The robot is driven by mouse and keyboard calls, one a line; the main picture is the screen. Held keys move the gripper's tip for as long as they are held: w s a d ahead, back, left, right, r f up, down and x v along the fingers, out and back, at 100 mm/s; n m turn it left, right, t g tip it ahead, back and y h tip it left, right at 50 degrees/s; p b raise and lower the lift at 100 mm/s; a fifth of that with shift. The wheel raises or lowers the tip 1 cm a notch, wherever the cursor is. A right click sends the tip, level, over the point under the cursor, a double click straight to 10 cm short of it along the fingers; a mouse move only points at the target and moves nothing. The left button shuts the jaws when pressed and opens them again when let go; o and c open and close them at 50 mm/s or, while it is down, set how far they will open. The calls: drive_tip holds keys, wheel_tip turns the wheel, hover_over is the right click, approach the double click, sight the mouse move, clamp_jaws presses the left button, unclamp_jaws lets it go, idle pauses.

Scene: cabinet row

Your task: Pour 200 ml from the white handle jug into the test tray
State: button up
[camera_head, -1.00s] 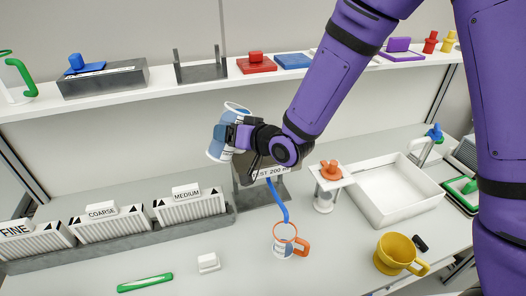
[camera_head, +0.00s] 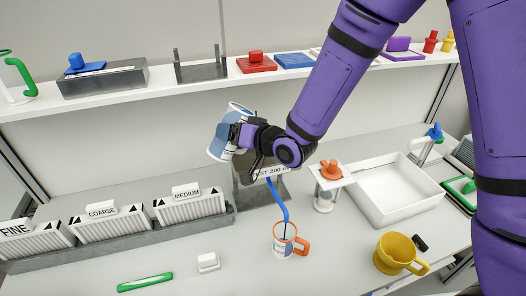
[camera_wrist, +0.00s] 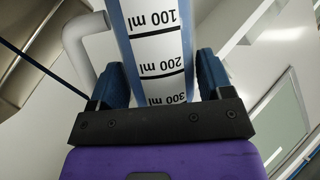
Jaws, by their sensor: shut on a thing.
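My gripper (camera_head: 234,134) is shut on the white handle jug (camera_head: 217,147) and holds it tilted in the air, above and left of the test tray. In the wrist view the jug (camera_wrist: 158,45) sits between the two jaws, with 100, 200 and 300 ml marks and a pale handle at its left. The grey test tray (camera_head: 246,196) stands on the bench with a sign reading TEST 200 ml, partly hidden behind my gripper and arm. The liquid level in the jug and the tray's inside cannot be made out. No stream from the jug is clearly visible.
An orange-topped stand (camera_head: 330,180), white basin (camera_head: 398,213) and yellow mug (camera_head: 393,257) are to the right. Filter boxes (camera_head: 190,207) line the left. A shelf (camera_head: 200,84) runs behind.

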drive_tip(key=shift+w+d+f, duration=0.1)
drive_tip(key=shift+d, duration=0.05)
idle(0.4)
drive_tip(key=shift+f+m+y, duration=0.6)
drive_tip(key=shift+f+m, duration=0.3)
drive_tip(key=shift+f, duration=0.1)
idle(1.0)
drive_tip(key=shift+r+m+y+p, duration=0.4)
drive_tip(key=shift+r+m+p, duration=0.25)
drive_tip(key=shift+r, duration=0.65)
idle(0.8)
drive_tip(key=shift+r+m+y, duration=0.3)
drive_tip(key=shift+r+m, duration=0.2)
drive_tip(key=shift+m, duration=0.25)
idle(1.9)
idle(0.7)
